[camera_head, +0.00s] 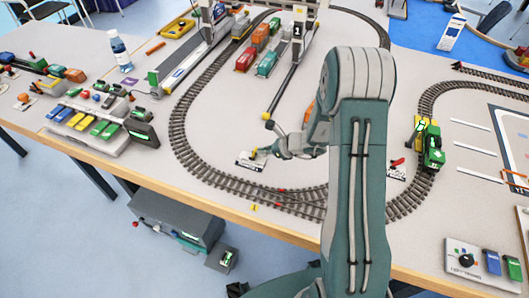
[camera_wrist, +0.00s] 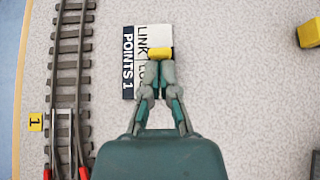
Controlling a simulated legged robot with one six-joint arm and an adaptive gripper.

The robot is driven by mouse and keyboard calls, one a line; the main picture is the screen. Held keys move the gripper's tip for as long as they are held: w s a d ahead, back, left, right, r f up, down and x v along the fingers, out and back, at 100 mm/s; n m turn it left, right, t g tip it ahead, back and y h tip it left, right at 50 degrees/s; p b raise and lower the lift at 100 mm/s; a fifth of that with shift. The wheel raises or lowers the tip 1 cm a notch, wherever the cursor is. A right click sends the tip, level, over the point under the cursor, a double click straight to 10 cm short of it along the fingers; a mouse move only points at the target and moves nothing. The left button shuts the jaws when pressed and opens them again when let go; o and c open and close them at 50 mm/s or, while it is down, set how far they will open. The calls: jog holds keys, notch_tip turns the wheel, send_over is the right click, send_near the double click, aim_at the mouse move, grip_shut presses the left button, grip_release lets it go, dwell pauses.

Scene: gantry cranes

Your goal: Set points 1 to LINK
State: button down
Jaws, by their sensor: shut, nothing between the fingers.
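The POINTS 1 plate (camera_wrist: 129,45) lies on the table beside the track. Its label shows LINK and the start of a second word, partly covered by my fingers. A yellow lever handle (camera_wrist: 160,53) stands over the plate at my fingertips, nearer the LINK word; its exact setting is unclear. In the head view the plate (camera_head: 248,165) lies inside the front curve of the track. My gripper (camera_wrist: 159,66) is shut and empty, its tips at or touching the handle's near side. It also shows in the head view (camera_head: 272,150).
The track (camera_wrist: 70,60) runs left of the plate, with red-tipped point rails and a yellow 1 marker (camera_wrist: 35,122). A second plate with a red lever (camera_head: 397,162) lies right of my arm. A green locomotive (camera_head: 433,150) stands on the right track.

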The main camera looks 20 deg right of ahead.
jog(key=g+h, duration=0.1)
jog(key=w+a+r+g+h, duration=0.1)
jog(key=h, duration=0.1)
jog(key=shift+w+a, duration=0.1)
jog(key=shift+a, duration=0.2)
jog(key=shift+r, duration=0.1)
jog(key=shift+r, duration=0.7)
